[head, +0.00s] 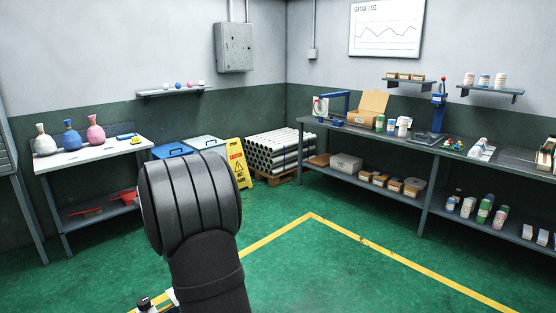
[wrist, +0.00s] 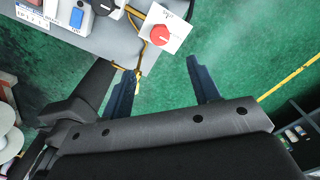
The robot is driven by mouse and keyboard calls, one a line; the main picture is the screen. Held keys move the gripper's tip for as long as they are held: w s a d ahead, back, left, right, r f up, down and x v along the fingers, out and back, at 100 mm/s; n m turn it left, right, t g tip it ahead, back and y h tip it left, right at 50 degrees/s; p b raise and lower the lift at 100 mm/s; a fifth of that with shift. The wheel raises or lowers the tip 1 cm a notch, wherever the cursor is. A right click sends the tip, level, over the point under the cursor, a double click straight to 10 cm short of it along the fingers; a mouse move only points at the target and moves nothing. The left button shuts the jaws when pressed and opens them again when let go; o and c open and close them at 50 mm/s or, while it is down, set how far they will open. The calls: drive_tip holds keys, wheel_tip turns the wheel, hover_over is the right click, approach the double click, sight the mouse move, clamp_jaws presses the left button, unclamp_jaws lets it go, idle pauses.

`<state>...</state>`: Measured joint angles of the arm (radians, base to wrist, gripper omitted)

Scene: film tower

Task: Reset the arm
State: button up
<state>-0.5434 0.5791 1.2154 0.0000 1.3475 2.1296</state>
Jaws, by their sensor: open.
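My gripper (wrist: 163,68) shows in the wrist view with its two dark fingers spread wide apart. Nothing is between them, only green floor beyond. A grey panel (wrist: 110,48) lies past the left finger, with a blue switch (wrist: 76,17), a black knob and a white plate with a red knob (wrist: 162,34). Whether the left finger touches the panel or the cable beside it cannot be told. In the head view a thick black part of my arm rises in front of the floor, and the gripper's fingers do not show there.
A long grey workbench (head: 424,148) with boxes and bottles runs along the right wall. A small table (head: 97,154) with several flasks stands at left. A yellow caution sign (head: 239,163) stands beside stacked pipes (head: 278,153). The green floor (head: 315,265) inside the yellow line is clear.

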wheel_tip(320, 180, down, 13)
idle(0.4)
wheel_tip(320, 180, up, 17)
wheel_tip(320, 180, down, 17)
drive_tip(key=shift+f, duration=0.2)
drive_tip(key=shift+r+n, duration=0.2)
drive_tip(key=shift+n, duration=0.7)
drive_tip(key=n, duration=1)
drive_tip(key=shift+n, duration=2.1)
